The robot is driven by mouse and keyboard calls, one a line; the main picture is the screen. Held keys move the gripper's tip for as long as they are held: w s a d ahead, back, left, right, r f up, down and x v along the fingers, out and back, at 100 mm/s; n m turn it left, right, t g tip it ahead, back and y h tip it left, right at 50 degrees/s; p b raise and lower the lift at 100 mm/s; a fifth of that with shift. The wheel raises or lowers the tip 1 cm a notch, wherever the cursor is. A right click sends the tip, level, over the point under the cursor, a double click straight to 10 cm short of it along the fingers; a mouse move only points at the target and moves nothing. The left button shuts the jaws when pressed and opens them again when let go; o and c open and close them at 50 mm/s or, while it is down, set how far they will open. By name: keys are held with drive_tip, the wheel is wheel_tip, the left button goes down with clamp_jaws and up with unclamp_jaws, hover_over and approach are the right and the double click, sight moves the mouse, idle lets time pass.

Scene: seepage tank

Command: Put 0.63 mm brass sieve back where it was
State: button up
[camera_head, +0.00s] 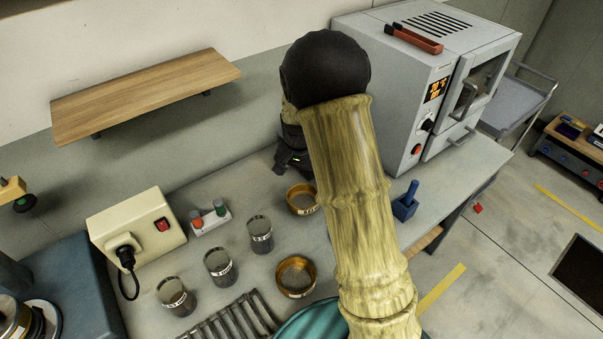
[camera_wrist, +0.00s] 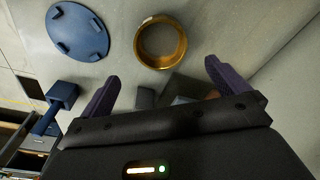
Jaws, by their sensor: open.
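Two round brass sieves stand on the grey bench in the head view. One brass sieve (camera_head: 302,198) is just in front of my gripper (camera_head: 289,165), partly beside my arm. The other brass sieve (camera_head: 296,276) is nearer, left of my arm. I cannot read their mesh sizes, so I cannot tell which is the 0.63 mm one. In the wrist view one brass sieve (camera_wrist: 160,42) lies beyond the fingertips of my gripper (camera_wrist: 161,70), roughly centred between them. The fingers are spread apart with nothing between them.
Several grey tins (camera_head: 220,267) and a wire rack (camera_head: 235,318) stand on the bench. A blue handled tool (camera_head: 405,202) stands right of my arm, near the oven (camera_head: 425,85). A blue disc with small pads (camera_wrist: 77,32) lies left of the sieve. A wooden shelf (camera_head: 145,95) overhangs the back.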

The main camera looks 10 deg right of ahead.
drive_tip(key=s+r+n, duration=0.3)
drive_tip(key=s+r, duration=0.1)
drive_tip(key=s, duration=0.6)
drive_tip(key=s+r+n+t, duration=0.1)
drive_tip(key=s+r+n, duration=0.2)
drive_tip(key=s, duration=0.7)
drive_tip(key=shift+d+r+n+y, duration=0.4)
drive_tip(key=shift+r, duration=0.05)
idle(0.9)
